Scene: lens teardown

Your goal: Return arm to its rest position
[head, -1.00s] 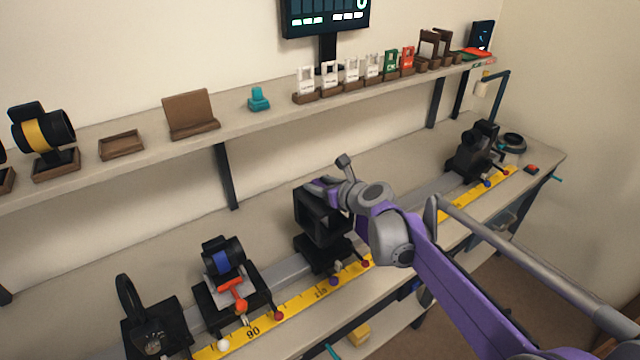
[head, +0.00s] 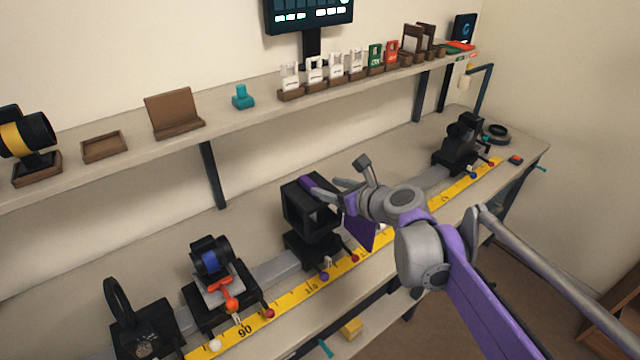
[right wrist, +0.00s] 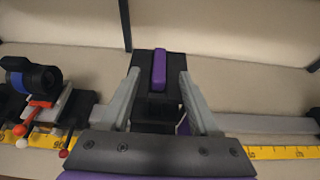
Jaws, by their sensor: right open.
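My right gripper (head: 342,191) is at the middle of the bench, just right of a black square frame mount (head: 291,222). Its grey fingers are apart. In the right wrist view the open fingers (right wrist: 159,74) show on either side of the black mount, with a purple bar (right wrist: 159,68) on its top between them. The same bar (head: 308,183) shows at the mount's top in the head view. The fingers look clear of it, but contact cannot be fully judged. My right arm reaches in from the lower right. My left gripper is not in view.
A yellow scale (head: 290,301) runs along the bench rail. A blue-banded lens (head: 209,257) on a carriage stands left, a black stand (head: 460,148) far right. The shelf (head: 232,122) above holds cards, wooden trays and a yellow-banded lens (head: 20,136).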

